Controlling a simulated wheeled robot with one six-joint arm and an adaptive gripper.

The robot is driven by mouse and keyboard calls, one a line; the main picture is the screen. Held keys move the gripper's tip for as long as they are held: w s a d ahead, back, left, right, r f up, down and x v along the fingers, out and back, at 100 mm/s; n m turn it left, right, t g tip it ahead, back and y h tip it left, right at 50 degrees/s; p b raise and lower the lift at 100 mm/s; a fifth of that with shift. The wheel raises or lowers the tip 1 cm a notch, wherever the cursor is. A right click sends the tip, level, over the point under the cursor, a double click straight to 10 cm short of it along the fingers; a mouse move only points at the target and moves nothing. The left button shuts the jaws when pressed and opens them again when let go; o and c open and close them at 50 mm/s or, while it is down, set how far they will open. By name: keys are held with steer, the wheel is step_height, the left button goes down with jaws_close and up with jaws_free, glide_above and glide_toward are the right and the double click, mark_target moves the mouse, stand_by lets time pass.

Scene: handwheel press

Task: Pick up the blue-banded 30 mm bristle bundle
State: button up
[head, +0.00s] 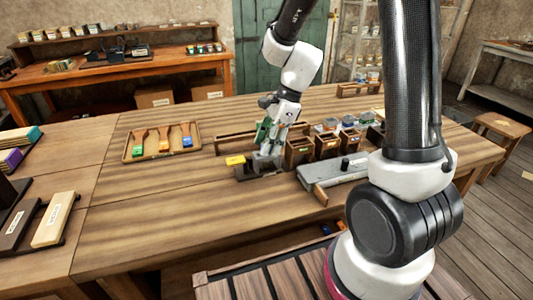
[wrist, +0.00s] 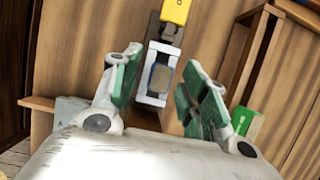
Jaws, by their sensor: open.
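I cannot pick out the blue-banded bristle bundle with certainty in either view. Several small wooden bins with coloured labels (head: 327,147) stand right of my gripper, and their contents are too small to tell. My gripper (head: 268,141) is above the workbench at a grey press-like fixture (head: 262,167). In the wrist view my gripper (wrist: 163,62) has its green-padded fingers spread apart. The fixture's pale frame with a brownish-grey centre (wrist: 160,78) shows beyond and between them, with nothing visibly held. A yellow block (wrist: 175,11) is at the fixture's far end.
A shallow wooden tray (head: 126,155) at the left holds three wooden pieces marked green, orange and blue. A green-labelled bin (wrist: 247,119) is close right in the wrist view.

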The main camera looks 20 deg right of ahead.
jaws_close()
steer(key=shift+r, duration=0.1)
